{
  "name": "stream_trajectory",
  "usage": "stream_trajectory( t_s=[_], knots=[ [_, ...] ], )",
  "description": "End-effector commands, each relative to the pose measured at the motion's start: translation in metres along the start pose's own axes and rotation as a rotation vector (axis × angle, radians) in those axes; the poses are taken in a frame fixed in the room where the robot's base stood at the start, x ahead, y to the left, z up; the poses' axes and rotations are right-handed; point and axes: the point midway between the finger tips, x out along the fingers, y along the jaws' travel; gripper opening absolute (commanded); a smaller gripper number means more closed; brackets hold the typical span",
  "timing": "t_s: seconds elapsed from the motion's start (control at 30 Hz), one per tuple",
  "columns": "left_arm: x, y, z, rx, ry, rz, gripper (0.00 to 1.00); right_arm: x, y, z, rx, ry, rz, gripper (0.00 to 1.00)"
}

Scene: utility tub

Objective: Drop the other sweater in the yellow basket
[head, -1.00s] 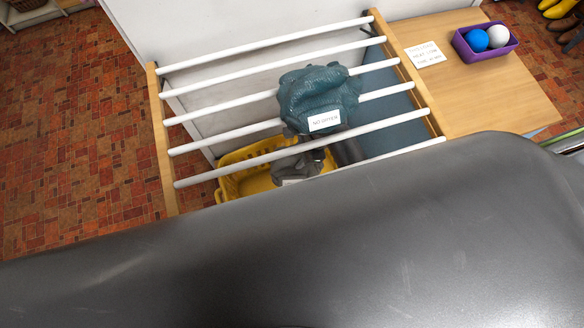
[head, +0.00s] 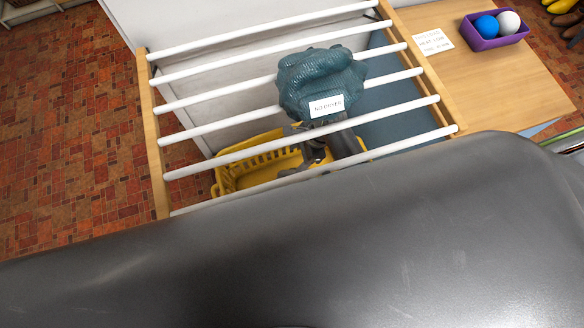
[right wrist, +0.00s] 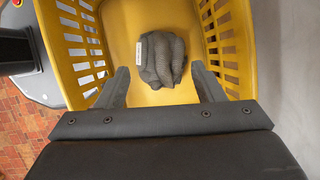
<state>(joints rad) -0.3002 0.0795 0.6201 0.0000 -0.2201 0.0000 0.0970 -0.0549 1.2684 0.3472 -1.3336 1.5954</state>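A teal sweater (head: 322,75) with a white "NO DRYER" tag lies bunched over the white bars of the drying rack (head: 153,130). The yellow basket (head: 240,178) stands under the rack, partly hidden by the bars and a dark grey surface. In the right wrist view, a grey sweater (right wrist: 160,60) with a white tag lies on the floor of the yellow basket (right wrist: 118,22). My right gripper (right wrist: 162,84) is open and empty above it; in the head view it shows below the teal sweater (head: 314,154). My left gripper is not in view.
A wooden table (head: 490,78) beside the rack holds a purple bin (head: 492,39) with a blue and a white ball, plus a white card (head: 433,42). A pale wall stands behind the rack. Tiled floor (head: 70,130) is clear at left.

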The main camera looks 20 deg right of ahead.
Motion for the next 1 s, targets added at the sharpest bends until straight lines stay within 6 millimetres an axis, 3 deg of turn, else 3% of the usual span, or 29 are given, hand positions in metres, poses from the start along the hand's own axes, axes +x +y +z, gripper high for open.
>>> stream_trajectory(
  t_s=[0.33, 0.73, 1.0],
  knots=[
    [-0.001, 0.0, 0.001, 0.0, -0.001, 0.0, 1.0, -0.005, 0.0, -0.001, 0.001, 0.001, 0.0, 0.62],
    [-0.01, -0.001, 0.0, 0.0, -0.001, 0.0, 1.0, -0.06, 0.0, 0.0, 0.0, 0.002, -0.001, 0.62],
    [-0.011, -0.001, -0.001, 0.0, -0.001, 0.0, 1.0, -0.075, 0.0, 0.0, 0.0, 0.0, 0.001, 0.62]
  ],
)
